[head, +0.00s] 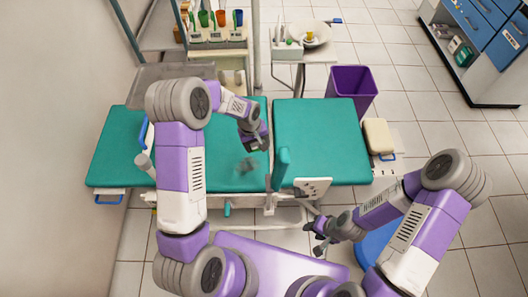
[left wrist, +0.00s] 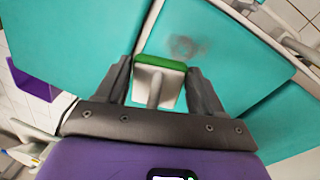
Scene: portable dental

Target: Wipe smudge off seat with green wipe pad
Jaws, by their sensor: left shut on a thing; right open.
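The teal seat (head: 228,180) carries a dark grey smudge (head: 248,164) near its front right part. The smudge also shows in the left wrist view (left wrist: 184,45). My left gripper (head: 256,143) is over the seat, just beyond the smudge in the head view. In the left wrist view, my left gripper (left wrist: 160,82) is shut on the light handle of the green wipe pad (left wrist: 160,63). The pad appears beside the smudge; I cannot tell whether it touches the seat. In the head view the pad is not clearly visible. My right gripper (head: 320,236) is open and empty, low in front of the chair.
An upright teal armrest (head: 282,168) stands right of the smudge. Another teal chair section (head: 320,140) lies to the right. A tray table (head: 305,48) and cup stand (head: 217,35) are behind, with a purple bin (head: 352,84) at back right. Floor at right is mostly clear.

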